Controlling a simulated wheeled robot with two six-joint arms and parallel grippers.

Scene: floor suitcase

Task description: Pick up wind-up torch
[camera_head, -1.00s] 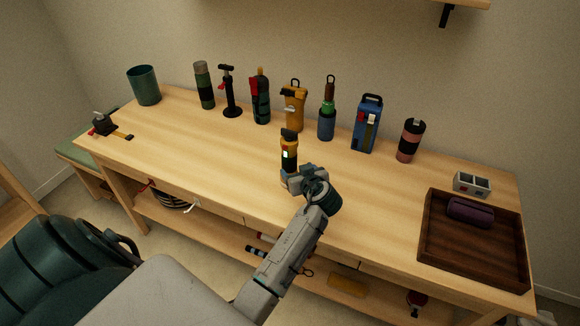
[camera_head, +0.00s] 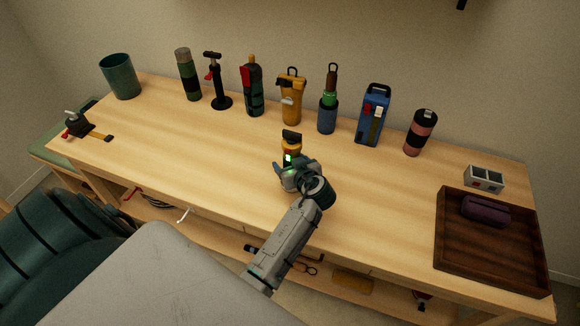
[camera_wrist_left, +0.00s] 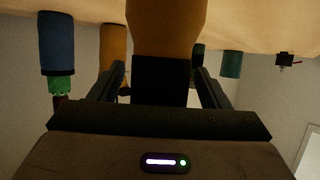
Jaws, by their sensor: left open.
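An upright orange-and-black object that I take for the wind-up torch (camera_head: 292,146) stands near the middle of the table, in front of the back row. My left gripper (camera_head: 291,163) is at its near side and hides its lower part. In the left wrist view the torch (camera_wrist_left: 164,25) rises between the two fingers of the left gripper (camera_wrist_left: 157,82). The fingers are open on either side of its black section, with gaps showing. My right gripper is not in view.
Behind stand a yellow lantern-like item (camera_head: 291,103), a blue-and-green bottle (camera_head: 328,115), a blue box with a handle (camera_head: 373,115) and a pink-and-black flask (camera_head: 420,133). A dark wooden tray (camera_head: 470,255) lies at right.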

